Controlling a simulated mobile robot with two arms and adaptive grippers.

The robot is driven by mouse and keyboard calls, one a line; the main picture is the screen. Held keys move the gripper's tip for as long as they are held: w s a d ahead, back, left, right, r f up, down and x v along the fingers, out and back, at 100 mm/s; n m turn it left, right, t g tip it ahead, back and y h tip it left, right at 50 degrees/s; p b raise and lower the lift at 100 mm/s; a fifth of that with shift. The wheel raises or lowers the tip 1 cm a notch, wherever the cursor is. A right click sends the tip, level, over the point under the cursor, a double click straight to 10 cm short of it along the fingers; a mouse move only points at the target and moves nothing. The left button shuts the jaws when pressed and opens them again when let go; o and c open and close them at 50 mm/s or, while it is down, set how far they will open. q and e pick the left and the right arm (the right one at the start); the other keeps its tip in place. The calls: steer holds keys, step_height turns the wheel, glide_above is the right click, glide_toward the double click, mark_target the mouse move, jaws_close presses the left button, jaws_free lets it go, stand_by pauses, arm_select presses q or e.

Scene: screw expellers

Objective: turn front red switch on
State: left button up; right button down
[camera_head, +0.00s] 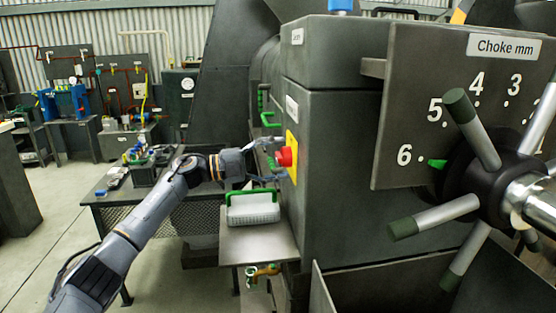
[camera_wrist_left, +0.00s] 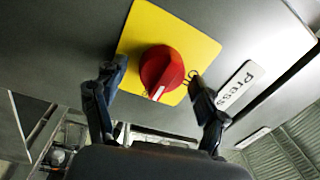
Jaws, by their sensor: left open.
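The red switch (camera_head: 285,157) is a round knob on a yellow plate (camera_head: 291,145) on the side of the dark grey press. In the left wrist view the red switch (camera_wrist_left: 161,70) shows a white mark on its front edge, and the yellow plate (camera_wrist_left: 194,45) lies behind it. My left gripper (camera_head: 272,159) is at the switch, coming in from the left. In the left wrist view my left gripper (camera_wrist_left: 156,85) is open, with one finger on each side of the knob. I cannot tell whether the fingers touch it. My right gripper is not in view.
A shelf (camera_head: 260,242) below the switch holds a white container with a green handle (camera_head: 252,207). A dark table (camera_head: 115,196) with small items stands behind my left arm. The large choke wheel (camera_head: 480,150) stands at right. A "Press" label (camera_wrist_left: 240,84) is beside the switch.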

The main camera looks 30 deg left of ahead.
arm_select(q)
steer(key=v, duration=1.2)
steer(key=shift+d+f, duration=0.1)
